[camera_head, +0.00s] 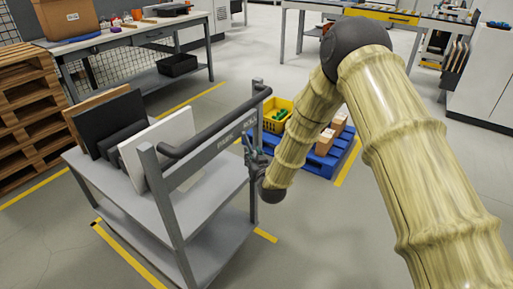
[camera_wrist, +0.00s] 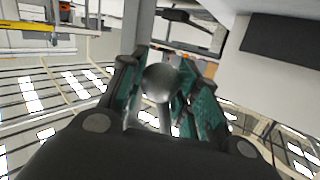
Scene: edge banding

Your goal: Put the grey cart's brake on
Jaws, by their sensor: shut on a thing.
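The grey cart (camera_head: 215,220) stands in the middle of the head view, with a dark push handle (camera_head: 215,125) along its near end. A crossbar below the handle carries small white lettering that seems to read PARK on the left and ROLL on the right. My gripper (camera_head: 254,158) is at the right end of this crossbar, by the right post. In the wrist view my gripper (camera_wrist: 160,88) has its teal-padded fingers closed around a round metallic knob (camera_wrist: 161,80) on a short stem. The knob is hidden in the head view.
Dark and white panels (camera_head: 160,145) stand on the cart's top shelf. A blue pallet (camera_head: 325,160) with a yellow crate (camera_head: 277,112) and boxes lies behind my forearm. Wooden pallets (camera_head: 30,115) and a workbench (camera_head: 130,42) are at left.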

